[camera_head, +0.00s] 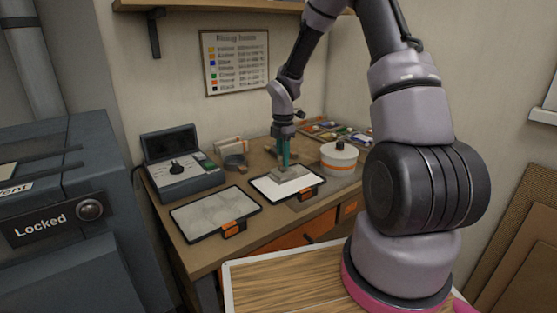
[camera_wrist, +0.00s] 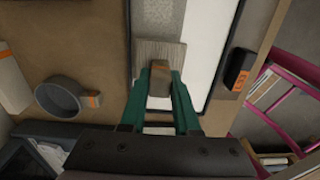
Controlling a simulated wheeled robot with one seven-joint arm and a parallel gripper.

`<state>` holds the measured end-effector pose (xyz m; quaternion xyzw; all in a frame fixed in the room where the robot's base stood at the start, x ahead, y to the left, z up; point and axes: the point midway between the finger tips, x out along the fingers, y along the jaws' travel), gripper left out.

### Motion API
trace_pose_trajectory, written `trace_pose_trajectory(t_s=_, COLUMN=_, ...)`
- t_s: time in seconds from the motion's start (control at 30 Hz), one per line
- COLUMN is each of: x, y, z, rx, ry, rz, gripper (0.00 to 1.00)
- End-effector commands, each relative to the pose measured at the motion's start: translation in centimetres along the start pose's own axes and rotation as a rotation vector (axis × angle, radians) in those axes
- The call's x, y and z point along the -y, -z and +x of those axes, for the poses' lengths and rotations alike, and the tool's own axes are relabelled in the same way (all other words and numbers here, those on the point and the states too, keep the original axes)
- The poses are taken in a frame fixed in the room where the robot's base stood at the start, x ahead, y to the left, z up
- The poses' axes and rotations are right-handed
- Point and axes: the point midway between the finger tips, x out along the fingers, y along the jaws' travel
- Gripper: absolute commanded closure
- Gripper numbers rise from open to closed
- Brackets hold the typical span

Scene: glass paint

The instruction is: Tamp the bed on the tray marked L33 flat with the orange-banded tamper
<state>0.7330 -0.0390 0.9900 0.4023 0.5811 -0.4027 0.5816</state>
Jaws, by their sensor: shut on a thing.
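My gripper (camera_head: 284,158) has green fingers and points down over the right-hand tray (camera_head: 262,190). In the wrist view my gripper (camera_wrist: 160,82) is shut on the brown handle of a tamper (camera_wrist: 160,50), whose flat square plate lies over the tray's bed. The tamper plate (camera_head: 288,174) also shows in the head view, at the tray's back part. The bed (camera_wrist: 200,55) is white on one side; a grey, grainy strip (camera_wrist: 160,18) runs beyond the plate. I cannot make out an orange band.
A second tray (camera_head: 181,222) with a grey, mottled bed lies to the left. A dark bowl (camera_head: 235,162), a grey device (camera_head: 184,178) and a white round container (camera_head: 338,160) stand around the trays. A grey cabinet (camera_head: 60,250) marked "Locked" is at left.

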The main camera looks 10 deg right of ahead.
Motion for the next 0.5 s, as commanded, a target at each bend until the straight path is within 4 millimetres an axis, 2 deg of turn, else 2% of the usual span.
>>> trace_pose_trajectory(t_s=0.27, x=-0.01, y=0.00, z=0.03, rx=0.000, ry=0.000, rz=0.000, gripper=1.00)
trace_pose_trajectory(t_s=0.5, x=0.00, y=0.02, z=0.97, rx=0.000, ry=0.000, rz=0.000, gripper=1.00)
